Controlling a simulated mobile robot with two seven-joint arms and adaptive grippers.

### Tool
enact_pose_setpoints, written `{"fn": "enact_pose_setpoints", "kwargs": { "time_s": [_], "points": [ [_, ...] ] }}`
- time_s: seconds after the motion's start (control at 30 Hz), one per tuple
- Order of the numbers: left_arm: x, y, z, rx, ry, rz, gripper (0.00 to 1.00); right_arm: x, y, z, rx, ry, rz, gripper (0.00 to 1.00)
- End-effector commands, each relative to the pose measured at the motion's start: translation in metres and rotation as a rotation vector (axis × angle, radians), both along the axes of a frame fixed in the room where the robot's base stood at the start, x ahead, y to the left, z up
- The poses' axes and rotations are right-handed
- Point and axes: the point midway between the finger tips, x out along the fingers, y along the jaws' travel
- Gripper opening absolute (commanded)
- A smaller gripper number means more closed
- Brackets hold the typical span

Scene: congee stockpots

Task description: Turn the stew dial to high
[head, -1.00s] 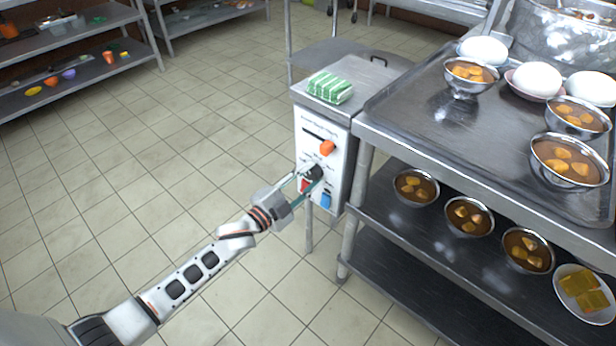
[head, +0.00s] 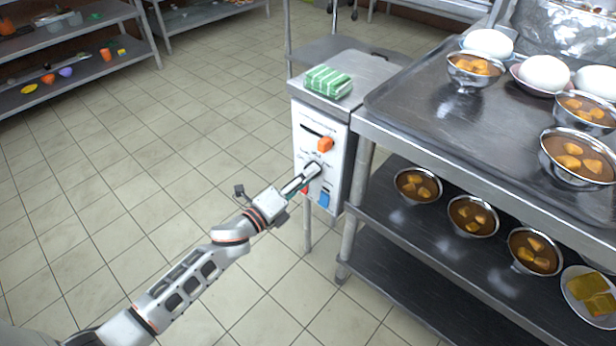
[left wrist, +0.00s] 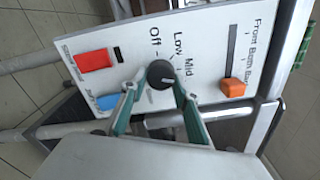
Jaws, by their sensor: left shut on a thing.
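The stew dial is a round dark knob (left wrist: 160,73) on a white control panel (head: 310,130). In the left wrist view, the labels Off, Low and Mid show around it; I see no High label there. The knob has a pale pointer mark, too small to read surely against the labels. My left gripper (head: 310,172) reaches the panel from the lower left and is shut on the dial. In the left wrist view its two teal-edged fingers (left wrist: 156,88) sit on either side of the knob. My right gripper is not in view.
The panel also has an orange slider (left wrist: 233,87), a red switch (left wrist: 93,60) and a blue switch (left wrist: 108,101). A green striped cloth (head: 328,82) lies on top of the unit. A steel table (head: 440,135) with bowls stands right. Floor at left is clear.

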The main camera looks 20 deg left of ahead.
Motion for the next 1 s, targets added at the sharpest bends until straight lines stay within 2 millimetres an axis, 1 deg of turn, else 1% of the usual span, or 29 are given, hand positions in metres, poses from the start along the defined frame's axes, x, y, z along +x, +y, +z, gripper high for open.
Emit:
{"fn": "enact_pose_setpoints", "kwargs": {
  "time_s": [0.03, 0.33, 0.5, 0.73, 1.0],
  "points": [
    [-0.001, 0.001, -0.004, 0.039, -0.010, 0.001, 0.09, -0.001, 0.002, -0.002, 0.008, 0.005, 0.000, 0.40],
    [0.000, 0.001, -0.004, 0.251, -0.088, 0.001, 0.09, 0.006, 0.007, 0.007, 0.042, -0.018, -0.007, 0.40],
    [0.000, 0.002, -0.003, 0.329, -0.117, 0.001, 0.09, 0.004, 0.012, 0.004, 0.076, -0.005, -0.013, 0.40],
    [0.000, 0.002, -0.002, 0.383, -0.138, 0.002, 0.09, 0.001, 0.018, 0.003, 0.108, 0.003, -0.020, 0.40],
    [0.001, 0.002, -0.001, 0.396, -0.143, 0.001, 0.09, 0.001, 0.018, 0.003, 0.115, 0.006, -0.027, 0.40]
  ]
}}
